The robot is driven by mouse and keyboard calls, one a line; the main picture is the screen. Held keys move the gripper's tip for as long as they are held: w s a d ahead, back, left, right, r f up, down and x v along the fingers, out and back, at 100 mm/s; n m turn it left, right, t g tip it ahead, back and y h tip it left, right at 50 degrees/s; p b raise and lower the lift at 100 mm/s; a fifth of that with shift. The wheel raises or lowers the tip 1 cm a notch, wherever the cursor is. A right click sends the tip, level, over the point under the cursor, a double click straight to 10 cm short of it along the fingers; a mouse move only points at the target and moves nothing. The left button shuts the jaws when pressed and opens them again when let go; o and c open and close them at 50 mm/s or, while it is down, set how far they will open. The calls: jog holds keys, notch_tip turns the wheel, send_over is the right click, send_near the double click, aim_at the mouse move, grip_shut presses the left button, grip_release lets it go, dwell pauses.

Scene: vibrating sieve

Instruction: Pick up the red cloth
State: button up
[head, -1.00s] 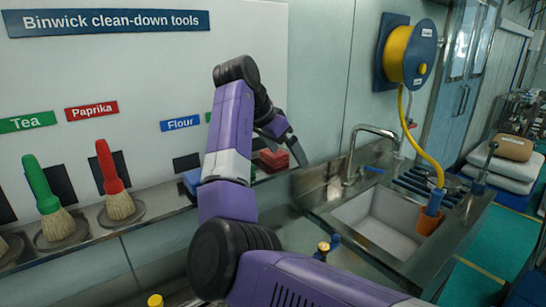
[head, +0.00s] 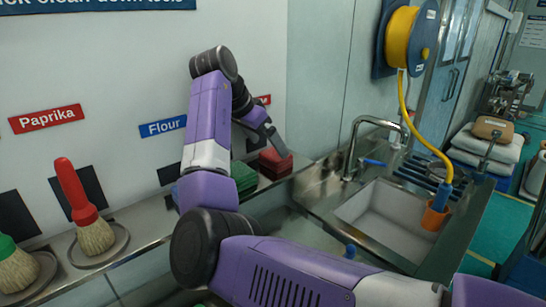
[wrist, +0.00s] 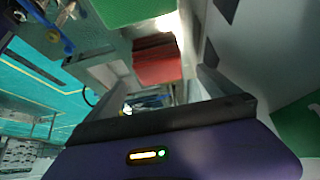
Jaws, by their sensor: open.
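The red cloth (head: 275,162) is a folded stack at the right end of the steel shelf, beside a folded green cloth (head: 243,178). In the wrist view the red cloth (wrist: 158,65) shows beyond and between my open fingers, with the green cloth (wrist: 130,10) at the top edge. My gripper (head: 274,142) is open and empty, tilted down just above the red cloth in the head view. I cannot tell whether the fingers touch it.
A steel sink (head: 385,215) with a tap (head: 375,130) stands right of the shelf. A red brush (head: 82,205) and a green brush (head: 15,268) stand in holders at left. A yellow hose reel (head: 405,40) hangs on the wall. A blue cloth edge shows behind my arm.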

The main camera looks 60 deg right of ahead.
aim_at(275, 153)
jog(key=shift+p+x, duration=0.95)
jog(key=shift+x, duration=2.2)
jog(key=shift+s+r, duration=0.1)
jog(key=c, duration=1.4)
jog(key=shift+r, duration=0.1)
notch_tip(275, 153, up, 20)
jog(key=b, duration=0.2)
jog(key=shift+b, duration=0.35)
jog(key=o, duration=0.7)
jog(key=c, duration=0.5)
jog(key=shift+s, duration=0.1)
jog(key=shift+c, duration=0.2)
